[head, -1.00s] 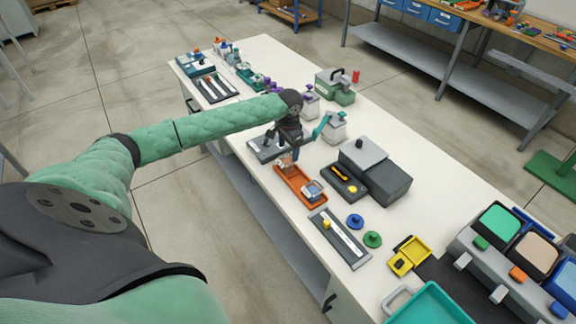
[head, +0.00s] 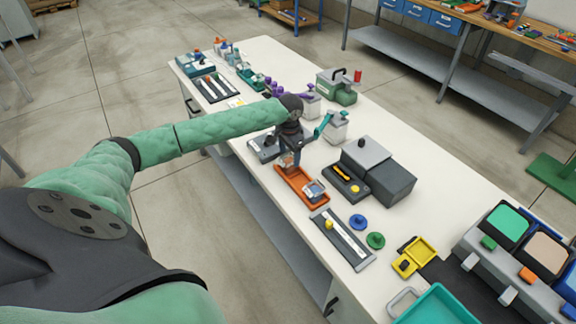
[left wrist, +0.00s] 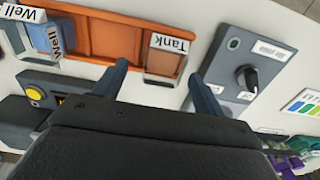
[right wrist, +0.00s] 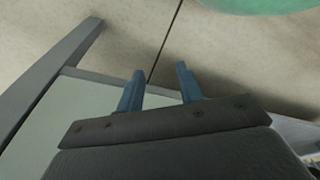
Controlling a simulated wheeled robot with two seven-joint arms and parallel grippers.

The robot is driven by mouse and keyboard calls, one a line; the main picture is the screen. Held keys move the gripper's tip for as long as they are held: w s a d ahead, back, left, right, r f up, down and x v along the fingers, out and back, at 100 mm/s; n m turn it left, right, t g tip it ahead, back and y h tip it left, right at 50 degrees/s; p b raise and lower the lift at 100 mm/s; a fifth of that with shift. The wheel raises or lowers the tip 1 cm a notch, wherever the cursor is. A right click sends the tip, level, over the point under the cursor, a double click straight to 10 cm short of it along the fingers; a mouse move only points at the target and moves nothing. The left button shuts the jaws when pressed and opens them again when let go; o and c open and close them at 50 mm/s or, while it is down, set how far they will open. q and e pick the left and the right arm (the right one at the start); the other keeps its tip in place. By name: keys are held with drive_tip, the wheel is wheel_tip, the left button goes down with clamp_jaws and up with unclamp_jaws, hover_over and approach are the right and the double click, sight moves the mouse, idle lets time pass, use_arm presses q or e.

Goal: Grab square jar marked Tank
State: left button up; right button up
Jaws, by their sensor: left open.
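The square jar marked Tank (left wrist: 165,58) stands at one end of the orange tray (left wrist: 100,36), its label facing up in the left wrist view. It has clear walls and brownish contents. My left gripper (left wrist: 157,75) is open, with one finger on each side of the jar and nothing held. In the head view my left gripper (head: 289,155) hangs over the far end of the orange tray and partly covers the jar. A second square jar, marked Well (left wrist: 47,38), sits at the tray's other end. My right gripper (right wrist: 158,85) is open and empty over the floor beside the bench.
A grey box with a black knob (left wrist: 237,75) stands close beside the tray's Tank end. A dark panel with a yellow button (left wrist: 35,92) lies alongside. A large grey case (head: 385,175) and a slider panel (head: 342,238) are nearby on the white bench.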

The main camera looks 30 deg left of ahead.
use_arm(q)
drive_tip(key=f+b, duration=0.1)
drive_tip(key=b, duration=0.1)
drive_tip(key=f+b, duration=0.4)
drive_tip(key=shift+s+a, duration=0.1)
drive_tip(key=shift+a, duration=0.15)
drive_tip(key=c, duration=1.1)
use_arm(e)
drive_tip(key=w+a+r, duration=0.2)
drive_tip(key=r, duration=0.7)
drive_tip(key=w+a+r, duration=0.2)
drive_tip(key=r, duration=0.7)
drive_tip(key=shift+r+g+y, duration=0.25)
drive_tip(key=shift+g+y, duration=0.05)
use_arm(q)
drive_tip(key=shift+r, duration=0.15)
use_arm(e)
drive_tip(key=shift+w, duration=0.15)
